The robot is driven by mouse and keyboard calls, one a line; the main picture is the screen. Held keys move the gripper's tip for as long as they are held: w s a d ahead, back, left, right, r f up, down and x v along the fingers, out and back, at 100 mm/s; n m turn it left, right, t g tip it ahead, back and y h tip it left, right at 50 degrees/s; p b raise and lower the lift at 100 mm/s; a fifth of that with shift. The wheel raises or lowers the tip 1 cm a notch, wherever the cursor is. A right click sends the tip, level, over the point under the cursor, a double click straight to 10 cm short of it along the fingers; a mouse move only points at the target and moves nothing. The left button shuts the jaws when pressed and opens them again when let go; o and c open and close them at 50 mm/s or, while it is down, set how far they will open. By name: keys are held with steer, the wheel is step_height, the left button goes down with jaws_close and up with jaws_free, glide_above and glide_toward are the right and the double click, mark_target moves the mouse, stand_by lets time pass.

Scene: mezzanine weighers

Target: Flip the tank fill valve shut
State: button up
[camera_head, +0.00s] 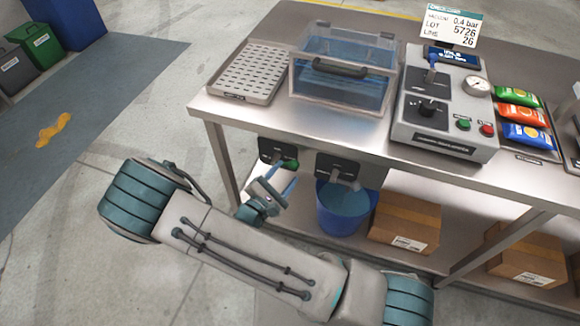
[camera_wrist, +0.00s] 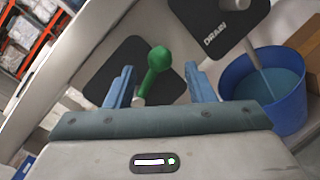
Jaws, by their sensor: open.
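The valve with a green knobbed handle (camera_head: 290,164) is mounted on a black plate (camera_head: 270,150) under the table's front edge, left of the drain valve. In the wrist view the green handle (camera_wrist: 157,62) appears between my two blue fingers, its knob pointing up and slightly right. My gripper (camera_wrist: 158,72) is open, with a gap on each side of the handle. In the head view my gripper (camera_head: 279,179) is just in front of and below this valve. I cannot tell whether a finger touches the handle. The plate's label is not readable.
A second black plate marked DRAIN (camera_wrist: 222,18) is to the right, above a blue bucket (camera_head: 344,208) of water. A clear water tank (camera_head: 342,78) stands on the table, beside a perforated tray (camera_head: 250,72) and a control box (camera_head: 440,120). Cardboard boxes (camera_head: 405,222) sit on the lower shelf.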

steer(key=x, duration=0.3)
steer(key=shift+w+d, duration=0.1)
